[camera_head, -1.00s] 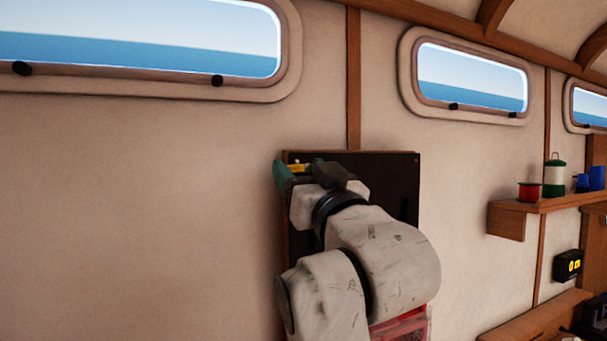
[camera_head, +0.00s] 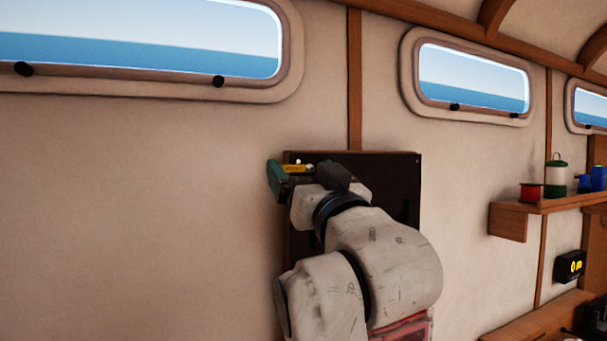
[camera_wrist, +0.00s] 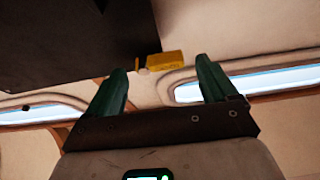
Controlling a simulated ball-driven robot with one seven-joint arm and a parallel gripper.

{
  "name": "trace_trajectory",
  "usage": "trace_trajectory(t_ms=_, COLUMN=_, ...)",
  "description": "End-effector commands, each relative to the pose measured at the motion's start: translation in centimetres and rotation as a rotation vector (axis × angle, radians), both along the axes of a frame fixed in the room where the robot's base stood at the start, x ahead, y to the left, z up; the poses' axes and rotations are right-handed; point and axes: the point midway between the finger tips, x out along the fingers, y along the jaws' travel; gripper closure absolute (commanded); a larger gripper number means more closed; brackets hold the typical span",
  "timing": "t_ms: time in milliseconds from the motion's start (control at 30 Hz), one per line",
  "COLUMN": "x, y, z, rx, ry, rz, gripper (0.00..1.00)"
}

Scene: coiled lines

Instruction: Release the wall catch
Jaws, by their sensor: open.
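The wall catch appears to be the small yellow piece (camera_head: 296,168) at the upper left of a dark wall board (camera_head: 390,165). In the wrist view the yellow piece (camera_wrist: 165,60) sticks out beside the edge of the dark board (camera_wrist: 70,40), with a small pale knob at its left end. My gripper (camera_head: 305,174) is at the upper left of the board, beside the yellow piece. In the wrist view my gripper (camera_wrist: 162,75) is open, with its green fingers wide apart. The yellow piece shows between and beyond the fingertips. I cannot tell whether either finger touches it.
My arm covers much of the board. A red, clear-sided thing (camera_head: 405,330) shows below it. A wooden shelf (camera_head: 545,204) at right holds a red spool (camera_head: 530,192), a green and white lantern (camera_head: 555,178) and blue items. The wall left of the board is bare beneath a window (camera_head: 140,40).

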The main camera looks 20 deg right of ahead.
Motion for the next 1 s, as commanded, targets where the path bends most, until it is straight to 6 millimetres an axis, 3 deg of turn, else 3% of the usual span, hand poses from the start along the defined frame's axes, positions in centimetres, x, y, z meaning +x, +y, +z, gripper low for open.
trace_trajectory(t_ms=500, x=-8.1, y=0.1, z=-3.6, rx=0.001, ry=-0.001, rz=0.001, gripper=0.14)
trace_trajectory(t_ms=700, x=-9.4, y=0.1, z=-4.0, rx=0.000, ry=0.000, rz=0.001, gripper=0.14)
trace_trajectory(t_ms=1000, x=-9.6, y=0.1, z=-4.0, rx=0.000, ry=0.000, rz=0.001, gripper=0.14)
